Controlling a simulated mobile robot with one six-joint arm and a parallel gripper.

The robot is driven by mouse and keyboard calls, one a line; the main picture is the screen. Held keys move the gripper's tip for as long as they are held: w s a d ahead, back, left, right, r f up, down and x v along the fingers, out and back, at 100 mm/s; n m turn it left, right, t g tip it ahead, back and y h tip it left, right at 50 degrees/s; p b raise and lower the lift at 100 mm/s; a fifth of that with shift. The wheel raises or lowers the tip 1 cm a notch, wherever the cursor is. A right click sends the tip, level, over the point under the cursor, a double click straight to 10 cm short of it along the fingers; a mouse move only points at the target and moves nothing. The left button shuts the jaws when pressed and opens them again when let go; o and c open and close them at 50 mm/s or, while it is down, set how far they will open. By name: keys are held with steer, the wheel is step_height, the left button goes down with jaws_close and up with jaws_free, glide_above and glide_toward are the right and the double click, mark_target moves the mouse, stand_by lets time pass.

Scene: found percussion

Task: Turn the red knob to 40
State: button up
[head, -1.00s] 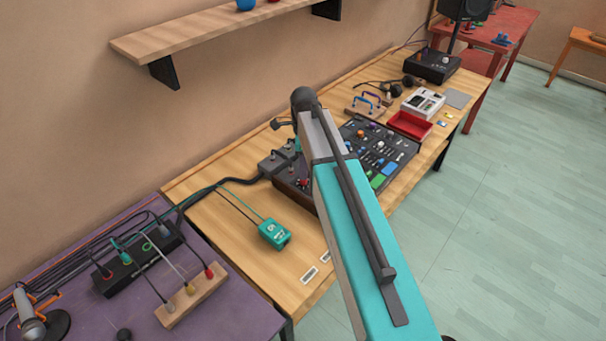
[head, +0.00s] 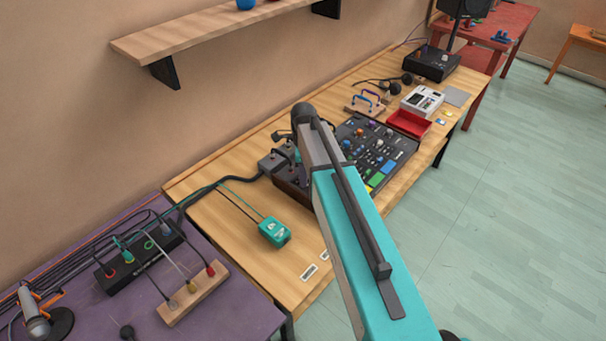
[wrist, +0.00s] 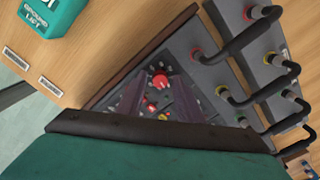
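In the wrist view a large red knob (wrist: 160,79) stands on the dark panel, near its corner. A smaller red knob (wrist: 151,107) and a yellow knob (wrist: 163,117) are close by. My gripper (wrist: 158,85) has its two fingers apart, one on each side of the large red knob's position; contact with it cannot be told. The dark control panel (head: 290,187) lies on the wooden table in the head view, partly hidden by my arm. The large red knob and my fingertips are not clear there. No scale reading is legible.
A grey box with cable plugs (wrist: 235,75) borders the panel. A teal box (head: 274,232) sits on the table (head: 225,235) to the left. A red tray (head: 409,124) and a white device (head: 422,100) stand beyond the panel.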

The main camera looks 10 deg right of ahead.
jaws_close()
steer(key=shift+n, duration=0.4)
steer(key=n+b, duration=0.1)
steer(key=n, duration=0.2)
steer(key=shift+b, duration=0.35)
steer(key=n+b, duration=0.1)
steer(key=n, duration=0.4)
steer(key=shift+n, duration=0.4)
steer(key=shift+o, duration=1.3)
jaws_free()
